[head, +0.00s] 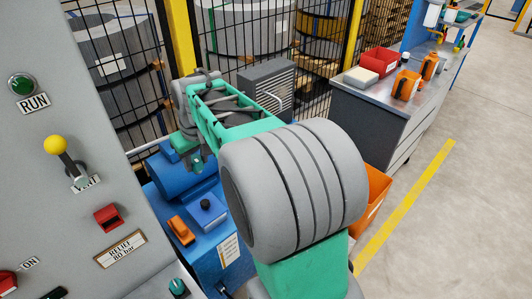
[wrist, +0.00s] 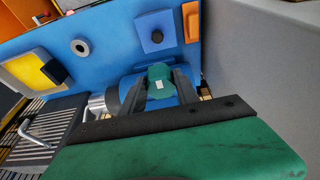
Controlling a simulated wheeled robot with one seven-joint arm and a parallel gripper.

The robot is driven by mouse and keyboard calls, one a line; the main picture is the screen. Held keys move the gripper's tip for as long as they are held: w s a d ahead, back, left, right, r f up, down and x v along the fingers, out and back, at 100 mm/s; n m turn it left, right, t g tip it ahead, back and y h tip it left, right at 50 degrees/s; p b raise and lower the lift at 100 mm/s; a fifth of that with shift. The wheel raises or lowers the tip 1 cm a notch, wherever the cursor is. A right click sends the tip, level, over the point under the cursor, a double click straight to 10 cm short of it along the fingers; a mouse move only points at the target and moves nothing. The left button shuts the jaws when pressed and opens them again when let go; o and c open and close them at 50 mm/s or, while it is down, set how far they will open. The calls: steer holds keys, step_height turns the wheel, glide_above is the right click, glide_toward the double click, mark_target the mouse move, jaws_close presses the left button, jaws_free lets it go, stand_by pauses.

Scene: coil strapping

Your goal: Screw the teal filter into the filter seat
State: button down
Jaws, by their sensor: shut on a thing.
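The teal filter (wrist: 160,78), with a small white label, is in the wrist view between the two dark fingers of my gripper (wrist: 161,90). My gripper is shut on it. A grey ring with a dark centre (wrist: 80,46) on the blue unit (wrist: 115,55) looks like the filter seat. It is left of the filter in the wrist view, apart from it, with nothing in it. I cannot pick out the seat in the head view, where my arm covers part of the blue unit.
A blue block with a dark knob (head: 207,208) and an orange block (head: 180,230) sit on the unit. A grey control panel (head: 60,190) stands close at left. Mesh fence (head: 125,90) is behind. A cart with bins (head: 385,85) is at right, beside open floor.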

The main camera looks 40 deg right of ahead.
steer(key=d+f, duration=0.4)
steer(key=d, duration=0.4)
steer(key=d+f+b, duration=0.1)
steer(key=d+f, duration=0.4)
steer(key=d, duration=0.4)
steer(key=d+f+b, duration=0.1)
steer(key=d+f, duration=0.3)
steer(key=d, duration=0.5)
steer(key=shift+w+d+f, duration=0.2)
steer(key=shift+d+f, duration=0.05)
steer(key=shift+s+f+b, duration=0.15)
steer(key=shift+f+b, duration=2)
steer(key=shift+f, duration=0.8)
steer(key=shift+f, duration=0.2)
steer(key=shift+f+b, duration=1.05)
steer(key=shift+f, duration=0.45)
